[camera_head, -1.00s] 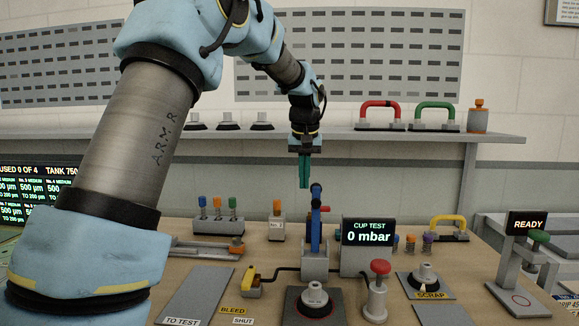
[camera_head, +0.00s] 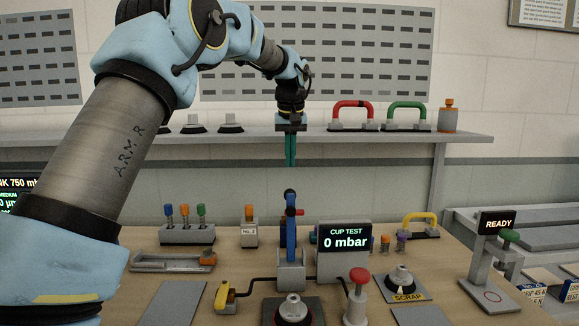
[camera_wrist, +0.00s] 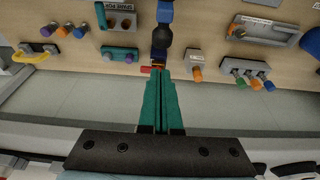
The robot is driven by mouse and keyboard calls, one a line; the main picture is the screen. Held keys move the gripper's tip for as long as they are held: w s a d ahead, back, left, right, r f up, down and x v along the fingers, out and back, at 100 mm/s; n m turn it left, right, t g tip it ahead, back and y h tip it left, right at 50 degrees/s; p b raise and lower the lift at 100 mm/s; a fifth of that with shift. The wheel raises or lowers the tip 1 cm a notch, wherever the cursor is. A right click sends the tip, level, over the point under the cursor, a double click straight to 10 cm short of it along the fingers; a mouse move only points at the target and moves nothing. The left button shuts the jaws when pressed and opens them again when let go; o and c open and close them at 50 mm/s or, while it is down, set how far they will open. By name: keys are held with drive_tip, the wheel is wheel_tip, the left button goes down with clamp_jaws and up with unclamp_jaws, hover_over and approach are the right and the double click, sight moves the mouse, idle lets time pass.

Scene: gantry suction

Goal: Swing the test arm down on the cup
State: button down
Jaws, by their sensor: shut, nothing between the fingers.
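The test arm (camera_head: 291,232) is a blue lever with a dark knob on top, standing upright in a grey bracket on the bench. The cup (camera_head: 292,308), grey and dark, sits on a dark square pad in front of the bracket, partly cut off by the lower picture edge. My gripper (camera_head: 290,164) has teal fingers, pressed together and empty. It points down above the test arm's knob, with a small gap between in the head view. In the wrist view my gripper (camera_wrist: 164,74) is just short of the dark knob (camera_wrist: 162,38); the cup is not visible there.
The CUP TEST display (camera_head: 345,238) reads 0 mbar, right of the test arm. A red-topped post (camera_head: 356,298) and a scrap plate (camera_head: 413,296) with a cup stand further right. A yellow-handled valve (camera_head: 222,292) is at left. A shelf (camera_head: 270,143) runs behind.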

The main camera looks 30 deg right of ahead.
drive_tip(key=a+p+x, duration=0.1)
drive_tip(key=p+x, duration=0.1)
drive_tip(key=x, duration=0.6)
drive_tip(key=shift+d+f+p, duration=0.3)
drive_tip(key=shift+d+p, duration=0.05)
drive_tip(key=shift+d, duration=0.2)
drive_tip(key=shift+s+b, duration=0.15)
drive_tip(key=shift+b, duration=0.35)
